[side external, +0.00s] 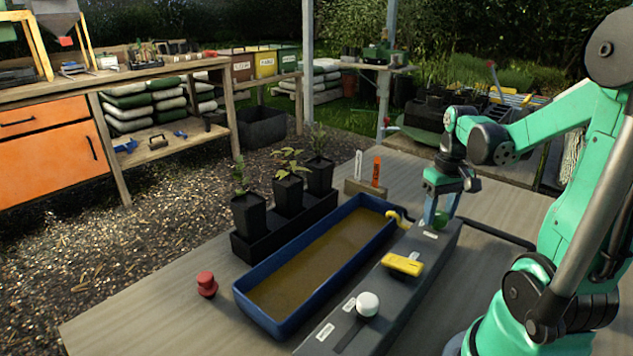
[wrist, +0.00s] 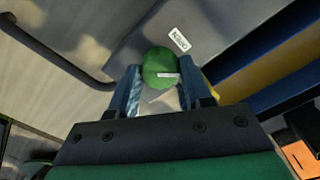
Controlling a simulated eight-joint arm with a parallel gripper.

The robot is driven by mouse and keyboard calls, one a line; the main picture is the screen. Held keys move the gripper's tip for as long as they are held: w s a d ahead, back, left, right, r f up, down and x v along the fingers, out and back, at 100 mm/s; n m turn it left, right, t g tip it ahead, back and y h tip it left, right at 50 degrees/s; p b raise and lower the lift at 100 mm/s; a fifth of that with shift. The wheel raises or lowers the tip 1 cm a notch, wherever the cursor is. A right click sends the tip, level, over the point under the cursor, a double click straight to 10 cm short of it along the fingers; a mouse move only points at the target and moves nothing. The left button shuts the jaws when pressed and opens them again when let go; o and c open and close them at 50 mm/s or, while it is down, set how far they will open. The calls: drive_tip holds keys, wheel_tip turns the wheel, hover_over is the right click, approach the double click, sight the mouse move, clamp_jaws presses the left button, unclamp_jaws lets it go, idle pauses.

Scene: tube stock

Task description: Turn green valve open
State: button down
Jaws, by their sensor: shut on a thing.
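The green valve (wrist: 160,62) shows in the wrist view as a rounded green knob on the grey panel, with a small white label by it. My gripper (wrist: 158,85) has its two blue fingers on either side of the valve and is shut on it. In the side external view my gripper (side external: 437,215) points down at the far end of the long grey box (side external: 395,290). There the valve (side external: 440,220) shows only in part behind the fingers. I cannot tell the valve's turn angle.
A yellow lever (side external: 402,263) and a white knob (side external: 367,304) sit on the same box. A blue trough (side external: 285,322) of brown water lies beside it, with a yellow spout (side external: 398,217) over its far end. Potted plants and a red knob (side external: 207,284) stand further left.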

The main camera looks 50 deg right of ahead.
sight(438, 214)
drive_tip(key=n, duration=0.4)
drive_tip(key=shift+n, duration=0.3)
drive_tip(key=n, duration=0.4)
drive_tip(key=shift+w, duration=0.1)
idle(0.4)
drive_tip(key=shift+c, duration=1.8)
unclamp_jaws()
drive_tip(key=shift+r, duration=0.1)
drive_tip(key=shift+r, duration=2.7)
